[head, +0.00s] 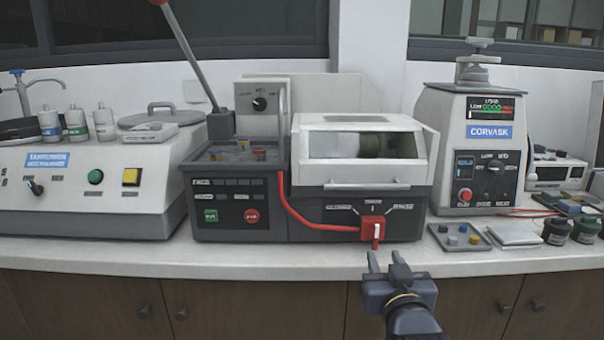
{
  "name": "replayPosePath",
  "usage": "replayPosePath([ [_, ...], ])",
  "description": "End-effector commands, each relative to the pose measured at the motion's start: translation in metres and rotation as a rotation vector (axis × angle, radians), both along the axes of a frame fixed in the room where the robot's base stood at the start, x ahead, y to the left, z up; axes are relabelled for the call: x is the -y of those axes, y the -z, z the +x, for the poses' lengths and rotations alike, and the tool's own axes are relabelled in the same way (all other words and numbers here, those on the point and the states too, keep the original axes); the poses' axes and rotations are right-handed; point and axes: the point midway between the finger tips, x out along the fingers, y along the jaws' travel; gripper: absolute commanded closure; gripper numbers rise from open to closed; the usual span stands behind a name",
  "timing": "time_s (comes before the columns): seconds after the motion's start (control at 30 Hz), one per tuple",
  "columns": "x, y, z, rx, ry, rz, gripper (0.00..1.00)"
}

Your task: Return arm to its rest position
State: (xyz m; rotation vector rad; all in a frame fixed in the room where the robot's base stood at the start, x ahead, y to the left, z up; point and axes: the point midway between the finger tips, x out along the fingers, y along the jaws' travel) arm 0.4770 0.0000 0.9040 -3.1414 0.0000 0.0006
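My gripper (384,262) shows at the lower right of centre in the head view, in front of the counter's front edge. Its two fingers are apart and point toward the machines, with nothing visible between them. Just beyond the fingertips is a red rotary switch (374,229) on the front of the grey and white cutting machine (330,228); the handle points downward. The fingers appear apart from the switch, though the exact gap is hard to judge. The mounting press (466,155), labelled CORVASK, stands to the right with a clamp on top.
A grinder-polisher (85,190) with bottles stands at the left. A long grey lever (188,48) rises beside the closed hood (365,150). A tray of small samples (460,238) and dark jars (557,231) sit at the right. The counter's front strip (270,258) is clear.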

Motion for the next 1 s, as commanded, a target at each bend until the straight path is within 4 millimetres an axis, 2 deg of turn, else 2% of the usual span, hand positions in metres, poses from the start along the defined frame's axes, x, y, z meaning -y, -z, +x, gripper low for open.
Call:
replayPosePath([
  [0.37,0.0,-0.001,-0.051,0.001,0.0,0.0,0.67],
  [1.0,0.0,0.002,0.041,-0.001,0.0,0.0,0.67],
])
